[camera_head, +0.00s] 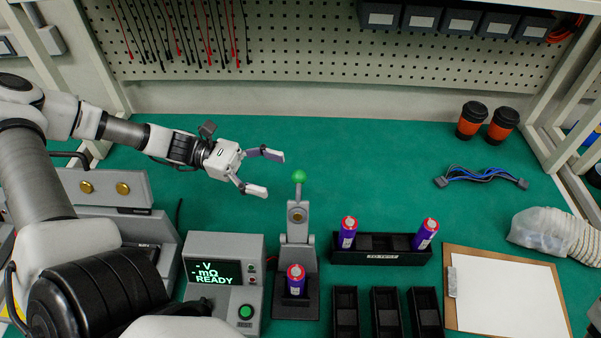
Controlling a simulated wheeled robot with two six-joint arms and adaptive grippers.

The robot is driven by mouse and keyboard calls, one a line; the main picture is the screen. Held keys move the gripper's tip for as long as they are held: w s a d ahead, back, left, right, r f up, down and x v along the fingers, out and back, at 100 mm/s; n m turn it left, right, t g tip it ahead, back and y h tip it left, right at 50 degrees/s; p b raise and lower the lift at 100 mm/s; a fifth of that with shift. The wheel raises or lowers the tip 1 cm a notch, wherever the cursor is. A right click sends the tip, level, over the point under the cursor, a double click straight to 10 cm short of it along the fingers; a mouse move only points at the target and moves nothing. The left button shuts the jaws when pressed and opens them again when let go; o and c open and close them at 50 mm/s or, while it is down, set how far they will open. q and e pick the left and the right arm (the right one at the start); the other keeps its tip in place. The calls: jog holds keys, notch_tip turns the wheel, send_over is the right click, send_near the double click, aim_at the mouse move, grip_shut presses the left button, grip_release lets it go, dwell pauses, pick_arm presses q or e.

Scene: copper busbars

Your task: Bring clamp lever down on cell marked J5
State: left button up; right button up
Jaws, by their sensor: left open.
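The clamp fixture (297,257) stands on the green bench in the lower middle. Its lever points up and ends in a green ball knob (299,176). A purple cell with a red top (296,280) stands upright in the fixture's base, below the lever. Its marking is too small to read. My left gripper (275,173) is open and empty, with its fingers pointing right, just left of the green knob. No contact with the knob is clear. My right gripper is not in view.
The grey meter (223,292) reading READY stands left of the fixture. A black "TO TEST" rack (382,259) holds two purple cells to the right, with empty black bins (385,310) in front. A clipboard (507,295) lies at the right.

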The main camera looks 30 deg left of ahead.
aim_at(297, 178)
pick_arm(q)
jog(key=d+b, duration=0.1)
jog(key=w+d, duration=0.1)
jog(key=d, duration=0.1)
jog(key=w+d+f+b, duration=0.1)
jog(key=d, duration=0.1)
jog(key=shift+w+f+b, duration=0.1)
jog(key=shift+w+b, duration=0.15)
jog(key=shift+b, duration=0.1)
jog(key=shift+d, duration=0.3)
jog(key=shift+s+d+r, duration=0.15)
jog(key=shift+s+r, duration=0.15)
jog(key=shift+r, duration=0.05)
jog(key=shift+w, duration=0.15)
jog(key=c, duration=1)
grip_shut()
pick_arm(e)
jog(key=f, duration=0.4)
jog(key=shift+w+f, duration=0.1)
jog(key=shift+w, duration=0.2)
